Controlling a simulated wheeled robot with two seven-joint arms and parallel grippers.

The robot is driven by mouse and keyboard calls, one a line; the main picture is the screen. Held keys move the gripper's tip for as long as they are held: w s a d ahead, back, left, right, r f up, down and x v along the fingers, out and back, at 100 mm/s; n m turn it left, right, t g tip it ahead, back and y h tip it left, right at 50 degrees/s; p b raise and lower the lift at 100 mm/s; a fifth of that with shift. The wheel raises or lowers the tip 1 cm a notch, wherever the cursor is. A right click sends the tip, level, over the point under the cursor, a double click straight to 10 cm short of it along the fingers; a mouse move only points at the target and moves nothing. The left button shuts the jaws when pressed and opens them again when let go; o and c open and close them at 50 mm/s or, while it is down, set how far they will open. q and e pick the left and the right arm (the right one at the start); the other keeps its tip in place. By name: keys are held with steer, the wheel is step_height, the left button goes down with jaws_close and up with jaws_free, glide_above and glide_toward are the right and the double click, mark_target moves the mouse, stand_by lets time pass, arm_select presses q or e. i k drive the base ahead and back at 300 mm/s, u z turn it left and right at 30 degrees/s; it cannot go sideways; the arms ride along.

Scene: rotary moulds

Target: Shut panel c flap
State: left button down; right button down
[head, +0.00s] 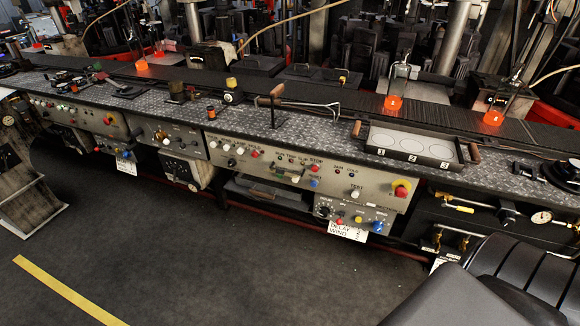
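A long workbench front carries several control panels, and I cannot read a letter on any of them, so I cannot tell which is panel c. The middle panel (290,165) has rows of knobs, small lamps and a red mushroom button on yellow (400,189). Below it hangs a smaller box (352,216) with coloured buttons. A dark opening with grey items (265,191) is under the middle panel. Further left are another panel (165,137) with a lower box (182,168), and a far-left panel (75,115). I cannot make out a flap's state. Neither gripper is in view.
A tray with three numbered ovals (408,147) and wooden handles sits on the bench top. Glowing orange pieces (393,103) stand behind it. Valves and a gauge (541,217) are at right. Black padded shapes (530,275) fill the lower right.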

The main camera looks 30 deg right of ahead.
mark_target(277, 170)
steer(key=u, duration=0.2)
steer(key=k, duration=0.25)
steer(key=u, duration=1)
steer(key=k, duration=1.1)
steer(key=u, duration=0.8)
steer(key=i, duration=1.25)
steer(key=z, duration=0.45)
steer(key=i, duration=1.6)
steer(key=z, duration=1.8)
steer(key=i, duration=0.85)
steer(key=z, duration=0.95)
